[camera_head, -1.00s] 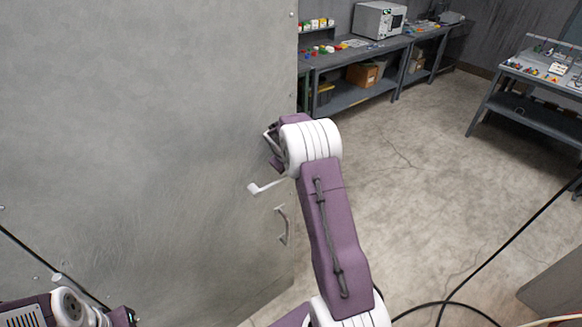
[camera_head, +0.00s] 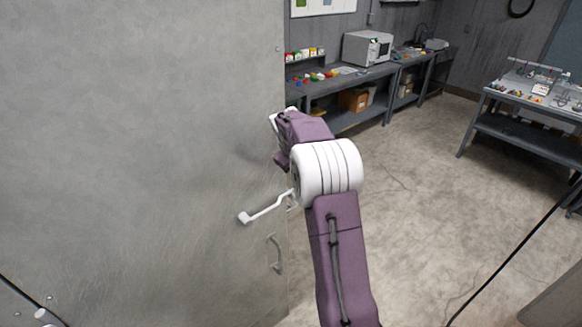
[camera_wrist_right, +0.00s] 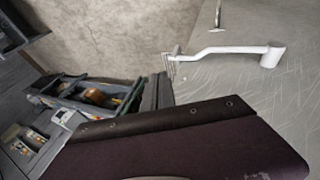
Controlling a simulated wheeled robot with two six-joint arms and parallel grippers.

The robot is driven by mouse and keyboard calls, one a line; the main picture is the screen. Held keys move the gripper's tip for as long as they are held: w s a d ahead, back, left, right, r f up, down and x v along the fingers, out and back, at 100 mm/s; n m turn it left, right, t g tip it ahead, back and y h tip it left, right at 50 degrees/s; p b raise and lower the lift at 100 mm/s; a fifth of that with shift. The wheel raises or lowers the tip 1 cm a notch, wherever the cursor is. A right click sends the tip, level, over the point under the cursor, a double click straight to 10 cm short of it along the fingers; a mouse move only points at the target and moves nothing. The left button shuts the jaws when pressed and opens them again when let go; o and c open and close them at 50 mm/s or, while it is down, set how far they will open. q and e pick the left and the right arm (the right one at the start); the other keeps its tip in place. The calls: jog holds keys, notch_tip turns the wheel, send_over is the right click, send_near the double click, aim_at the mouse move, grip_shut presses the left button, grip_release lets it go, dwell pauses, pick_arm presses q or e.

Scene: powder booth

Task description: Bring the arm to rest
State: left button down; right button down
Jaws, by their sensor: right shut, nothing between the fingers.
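My right arm rises from the bottom centre in the head view, and its wrist bends away from me near the grey door's right edge. My right gripper (camera_head: 281,140) is at the far end, mostly hidden behind its own wrist, and it is shut and empty. It is above a white lever handle (camera_head: 262,212) on the grey door (camera_head: 140,150), apart from it. In the right wrist view the lever (camera_wrist_right: 235,50) shows at the upper right, with my dark purple housing across the bottom. My left gripper is not in view.
A grey pull handle (camera_head: 275,252) is below the lever. A workbench (camera_head: 345,83) with a microwave (camera_head: 367,48) stands at the back, and another bench (camera_head: 525,92) at the right. A black cable (camera_head: 515,255) runs at the right. The floor (camera_head: 425,190) between is open.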

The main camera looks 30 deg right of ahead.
jog(key=shift+a, duration=0.1)
jog(key=s+a+f+n+y+b, duration=0.1)
jog(key=s+a+f+b, duration=0.1)
jog(key=a+f+b, duration=0.45)
jog(key=s+a+f+n+y+b, duration=0.1)
jog(key=s+a+f+b, duration=0.15)
jog(key=a, duration=0.65)
jog(key=s+a+f+m+g+y, duration=0.1)
jog(key=s+a+f, duration=0.2)
jog(key=s, duration=0.3)
jog(key=s+a+f+m+b, duration=0.1)
jog(key=s+a+f, duration=0.2)
jog(key=s+f, duration=0.3)
jog(key=s+a+f+m+g+y+b, duration=0.1)
jog(key=s+a+f+m, duration=0.1)
jog(key=s+f, duration=0.3)
jog(key=s+a, duration=0.1)
jog(key=s, duration=0.1)
jog(key=shift+s+a+g+y, duration=0.3)
jog(key=shift+s, duration=0.1)
